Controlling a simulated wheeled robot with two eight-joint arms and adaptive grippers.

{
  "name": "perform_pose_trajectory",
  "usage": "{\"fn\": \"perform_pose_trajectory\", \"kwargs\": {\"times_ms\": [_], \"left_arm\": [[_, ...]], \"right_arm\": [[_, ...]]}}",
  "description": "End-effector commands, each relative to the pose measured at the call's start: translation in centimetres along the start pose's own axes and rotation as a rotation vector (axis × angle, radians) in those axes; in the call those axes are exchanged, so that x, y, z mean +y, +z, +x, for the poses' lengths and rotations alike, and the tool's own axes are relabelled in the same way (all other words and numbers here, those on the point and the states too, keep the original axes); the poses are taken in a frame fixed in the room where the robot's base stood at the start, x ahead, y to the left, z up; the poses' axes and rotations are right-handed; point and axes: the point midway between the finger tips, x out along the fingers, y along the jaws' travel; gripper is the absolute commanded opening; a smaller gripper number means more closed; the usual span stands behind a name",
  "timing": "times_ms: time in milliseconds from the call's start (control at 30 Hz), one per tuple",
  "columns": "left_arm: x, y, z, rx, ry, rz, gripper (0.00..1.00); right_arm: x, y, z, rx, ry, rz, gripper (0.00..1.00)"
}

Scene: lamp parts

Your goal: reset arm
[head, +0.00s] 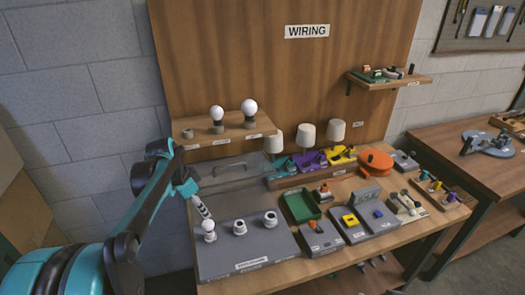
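My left arm comes in from the left edge. Its gripper (206,215) points down at the left end of the grey board, right above a white bulb (209,226) on a small socket. The fingers are small and seen edge-on; I cannot tell whether they touch the bulb or how far apart they are. My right gripper is not in view.
Two bulbs (249,107) (217,113) stand on a wooden shelf (200,133). A green tray (301,206), several lamps and an orange round case (375,160) crowd the bench.

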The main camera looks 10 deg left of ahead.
Motion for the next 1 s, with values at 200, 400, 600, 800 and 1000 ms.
{"fn": "perform_pose_trajectory", "kwargs": {"times_ms": [200,400,600,800,1000], "left_arm": [[3.2,-0.6,-0.9,0.004,-0.047,-0.065,0.38],[11.1,-0.5,-2.0,0.058,-0.166,-0.249,0.38],[18.0,1.4,-1.4,0.176,-0.260,-0.436,0.38],[21.9,3.2,0.0,0.292,-0.296,-0.566,0.38],[23.0,3.8,0.7,0.339,-0.301,-0.615,0.38]], "right_arm": [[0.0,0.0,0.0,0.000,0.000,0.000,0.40],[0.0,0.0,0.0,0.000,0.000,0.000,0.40],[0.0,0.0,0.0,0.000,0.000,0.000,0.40],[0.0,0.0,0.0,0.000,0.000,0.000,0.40],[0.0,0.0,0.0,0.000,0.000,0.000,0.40]]}}
